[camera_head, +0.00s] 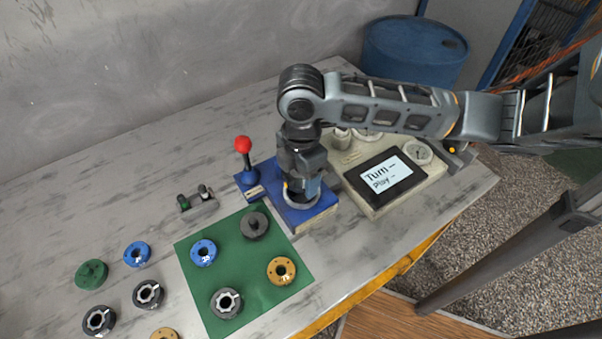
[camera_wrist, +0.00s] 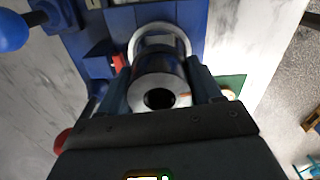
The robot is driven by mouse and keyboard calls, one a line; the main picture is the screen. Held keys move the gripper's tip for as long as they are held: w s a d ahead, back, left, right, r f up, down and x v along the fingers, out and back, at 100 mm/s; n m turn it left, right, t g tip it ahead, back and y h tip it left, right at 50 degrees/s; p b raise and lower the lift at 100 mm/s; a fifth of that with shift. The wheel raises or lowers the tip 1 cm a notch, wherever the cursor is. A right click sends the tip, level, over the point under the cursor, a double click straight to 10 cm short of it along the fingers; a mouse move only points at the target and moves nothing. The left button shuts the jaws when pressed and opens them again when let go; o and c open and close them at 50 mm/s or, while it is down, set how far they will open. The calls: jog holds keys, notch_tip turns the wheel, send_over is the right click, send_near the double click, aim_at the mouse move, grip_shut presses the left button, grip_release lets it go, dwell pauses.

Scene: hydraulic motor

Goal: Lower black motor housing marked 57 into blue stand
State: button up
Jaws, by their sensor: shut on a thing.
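The black motor housing (camera_wrist: 158,66) is a dark cylinder with a grey end face and a round hole. It is between the two fingers of my gripper (camera_wrist: 160,82), which is shut on it. The blue stand (camera_head: 318,213) has a silver ring, which shows in the wrist view (camera_wrist: 186,38) around or just beyond the housing's far end. In the head view, my gripper (camera_head: 301,186) points down over this ring and mostly hides the housing. I cannot tell how deep the housing sits, and no number 57 is readable.
A red-knobbed lever (camera_head: 243,146) stands left of the stand. A pale console (camera_head: 428,178) with a screen (camera_head: 388,178) is close on the right. A green mat (camera_head: 245,265) with several round parts lies in front. The table's back left is clear.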

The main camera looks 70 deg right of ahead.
jog(key=shift+f, duration=0.4)
